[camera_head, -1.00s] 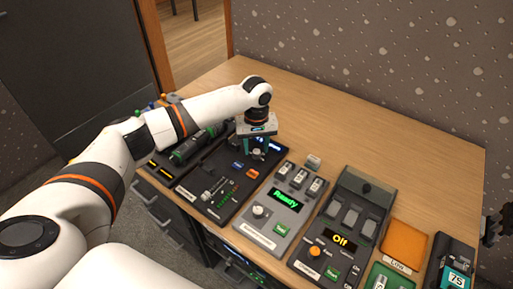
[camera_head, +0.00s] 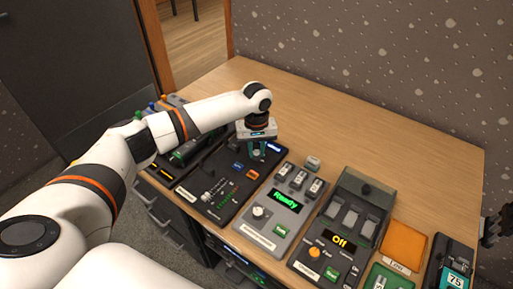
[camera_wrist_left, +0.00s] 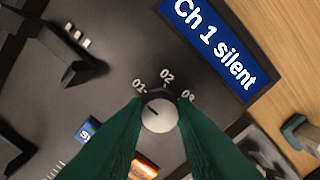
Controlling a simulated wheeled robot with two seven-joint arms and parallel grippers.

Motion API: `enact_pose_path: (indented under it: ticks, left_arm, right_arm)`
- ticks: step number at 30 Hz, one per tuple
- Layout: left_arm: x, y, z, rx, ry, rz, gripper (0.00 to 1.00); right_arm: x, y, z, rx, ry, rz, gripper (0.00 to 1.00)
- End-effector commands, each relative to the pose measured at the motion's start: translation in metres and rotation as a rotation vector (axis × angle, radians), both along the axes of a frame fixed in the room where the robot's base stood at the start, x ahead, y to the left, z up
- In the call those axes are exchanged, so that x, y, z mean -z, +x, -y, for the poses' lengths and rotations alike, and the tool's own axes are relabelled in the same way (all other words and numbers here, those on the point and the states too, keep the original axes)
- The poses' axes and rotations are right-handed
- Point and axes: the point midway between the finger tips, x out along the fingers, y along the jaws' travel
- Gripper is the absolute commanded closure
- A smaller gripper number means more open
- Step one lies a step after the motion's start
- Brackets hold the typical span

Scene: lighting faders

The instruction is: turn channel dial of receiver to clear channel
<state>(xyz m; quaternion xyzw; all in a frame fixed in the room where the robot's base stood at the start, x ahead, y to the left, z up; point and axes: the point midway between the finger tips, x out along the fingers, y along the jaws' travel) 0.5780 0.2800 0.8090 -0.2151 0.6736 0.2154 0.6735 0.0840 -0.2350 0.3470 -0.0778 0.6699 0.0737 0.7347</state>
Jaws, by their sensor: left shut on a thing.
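The receiver (camera_head: 214,196) is a dark panel on the desk, under my left gripper (camera_head: 258,152). Its blue display (camera_wrist_left: 212,48) reads "Ch 1 silent" in the left wrist view. The channel dial (camera_wrist_left: 160,117) is a light round knob with marks 01, 02 and 03 around it. Its dark pointer line is on the side toward 01. The green fingers of my left gripper, also in the left wrist view (camera_wrist_left: 160,122), are shut on the dial from both sides. In the head view, the gripper hides most of the dial.
A grey unit reading "Ready" (camera_head: 262,228) stands close to the right of the receiver. A unit reading "Off" (camera_head: 318,250) is further right. Small switches and orange and blue buttons lie near the dial. The back of the desk (camera_head: 370,125) is clear.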

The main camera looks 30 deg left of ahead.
Motion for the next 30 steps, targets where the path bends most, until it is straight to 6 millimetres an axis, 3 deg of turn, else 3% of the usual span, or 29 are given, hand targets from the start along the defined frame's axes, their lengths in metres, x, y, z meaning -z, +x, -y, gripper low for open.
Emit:
enact_pose_path:
  ticks: [15, 30]
  left_arm:
    - [-0.005, -0.001, 0.000, 0.363, -0.002, -0.004, 0.99]
    - [-0.002, 0.000, 0.000, 0.839, -0.001, -0.002, 0.99]
  right_arm:
    - [-0.065, 0.000, 0.000, 0.000, 0.000, 0.000, 1.00]
    - [-0.095, 0.000, 0.000, 0.000, 0.000, -0.001, 1.00]
